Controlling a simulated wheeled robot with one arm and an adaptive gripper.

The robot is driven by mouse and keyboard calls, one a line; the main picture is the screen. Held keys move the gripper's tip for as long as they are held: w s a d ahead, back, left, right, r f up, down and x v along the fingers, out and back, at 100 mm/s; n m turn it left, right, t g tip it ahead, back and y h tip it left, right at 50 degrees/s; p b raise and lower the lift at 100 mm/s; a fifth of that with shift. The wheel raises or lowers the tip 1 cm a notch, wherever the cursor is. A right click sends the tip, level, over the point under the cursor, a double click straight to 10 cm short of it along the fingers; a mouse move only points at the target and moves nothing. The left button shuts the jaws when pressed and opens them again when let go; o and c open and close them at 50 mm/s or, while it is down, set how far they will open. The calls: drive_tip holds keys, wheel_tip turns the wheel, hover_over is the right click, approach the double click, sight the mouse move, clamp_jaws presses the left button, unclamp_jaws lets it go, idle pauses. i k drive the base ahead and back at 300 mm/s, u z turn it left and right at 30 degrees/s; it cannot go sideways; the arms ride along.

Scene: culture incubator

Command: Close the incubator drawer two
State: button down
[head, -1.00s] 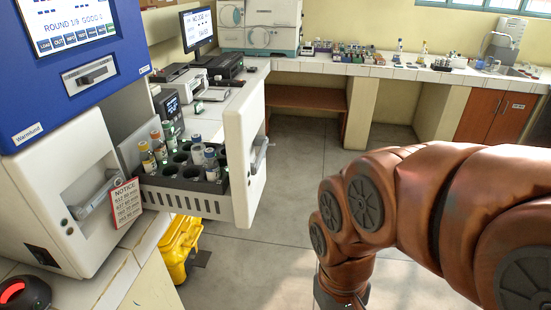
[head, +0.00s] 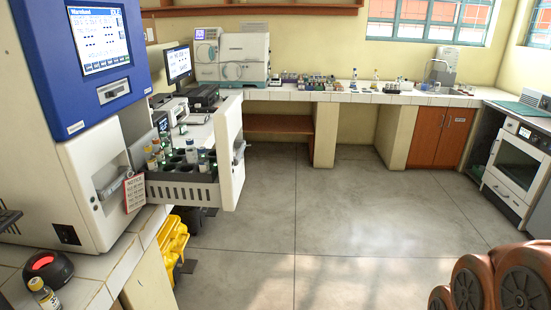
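The incubator (head: 75,170) stands at the left, with a blue upper part with a screen and a white lower part. One drawer (head: 229,155) is pulled out to the right, its white front standing over the floor. A dark rack (head: 190,188) in it holds several capped vials. The drawer front has a handle (head: 239,152) on its outer face. Another drawer front, nearer to me, sits closed with a handle (head: 112,187) and a notice tag (head: 134,192). No drawer number is readable. My arm shows only at the bottom right; my gripper is out of view.
A yellow bin (head: 172,240) stands below the open drawer. A black round device with a red light (head: 48,268) and a vial (head: 44,293) are on the near left counter. The floor (head: 300,220) is clear. A white oven (head: 516,170) stands at the right.

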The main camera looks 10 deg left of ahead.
sight(174, 181)
drive_tip(key=u, duration=0.55)
drive_tip(key=i, duration=0.7)
drive_tip(key=u, duration=0.7)
